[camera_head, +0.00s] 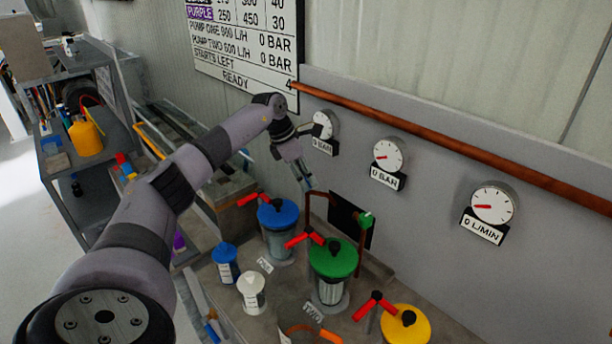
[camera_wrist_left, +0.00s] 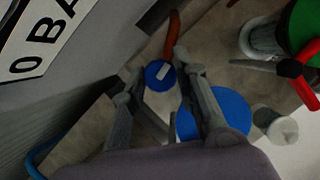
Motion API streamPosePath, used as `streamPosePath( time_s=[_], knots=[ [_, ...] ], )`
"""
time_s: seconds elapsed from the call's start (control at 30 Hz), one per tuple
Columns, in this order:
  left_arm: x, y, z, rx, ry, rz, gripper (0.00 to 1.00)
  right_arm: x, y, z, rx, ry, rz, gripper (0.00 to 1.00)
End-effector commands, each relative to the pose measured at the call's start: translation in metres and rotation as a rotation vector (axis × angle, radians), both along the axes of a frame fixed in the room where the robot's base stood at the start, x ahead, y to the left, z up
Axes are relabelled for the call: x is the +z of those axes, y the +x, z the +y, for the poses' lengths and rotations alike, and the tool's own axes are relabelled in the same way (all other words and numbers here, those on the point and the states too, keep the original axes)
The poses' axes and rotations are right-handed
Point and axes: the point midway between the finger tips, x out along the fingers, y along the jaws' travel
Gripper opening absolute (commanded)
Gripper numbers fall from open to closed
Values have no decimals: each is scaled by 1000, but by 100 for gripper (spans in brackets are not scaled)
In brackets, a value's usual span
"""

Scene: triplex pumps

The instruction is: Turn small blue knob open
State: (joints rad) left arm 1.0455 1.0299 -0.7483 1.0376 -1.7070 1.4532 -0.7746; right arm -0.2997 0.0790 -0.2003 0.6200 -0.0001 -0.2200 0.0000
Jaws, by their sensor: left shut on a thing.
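The small blue knob (camera_wrist_left: 159,74) shows in the left wrist view as a round blue disc with a pale mark, at the end of a copper pipe (camera_wrist_left: 172,34). My left gripper (camera_wrist_left: 150,78) has its fingers on either side of the knob and is shut on it. In the head view my left gripper (camera_head: 306,180) reaches down beside the wall, behind the large blue-lidded pump (camera_head: 278,213). The knob is hidden or too small to tell there. My right gripper is in neither view.
A green-lidded pump (camera_head: 333,258) with a red handle and a yellow lid (camera_head: 405,325) stand to the right. A green knob (camera_head: 366,220) is on another pipe. A blue pot (camera_head: 225,268) and a white pot (camera_head: 252,292) stand in front. Gauges (camera_head: 388,155) line the wall.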

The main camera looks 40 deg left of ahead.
Motion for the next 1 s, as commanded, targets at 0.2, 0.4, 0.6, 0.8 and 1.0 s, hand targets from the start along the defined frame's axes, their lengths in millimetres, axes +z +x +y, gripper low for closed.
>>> streamPosePath(
  time_s=[0.2, 0.4, 0.6, 0.8, 1.0],
  knots=[
    [1, 1, 1, -132, 1, -2, 0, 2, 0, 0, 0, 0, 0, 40],
    [1, 1, 2, -206, 3, -2, 0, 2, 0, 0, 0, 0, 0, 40],
    [1, 1, 2, -237, 4, -2, 0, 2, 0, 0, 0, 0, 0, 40],
    [1, 1, 2, -242, 4, -2, 0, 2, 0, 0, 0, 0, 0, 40],
    [1, 1, 2, -241, 4, -2, 0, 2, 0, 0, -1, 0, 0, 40]
  ],
)
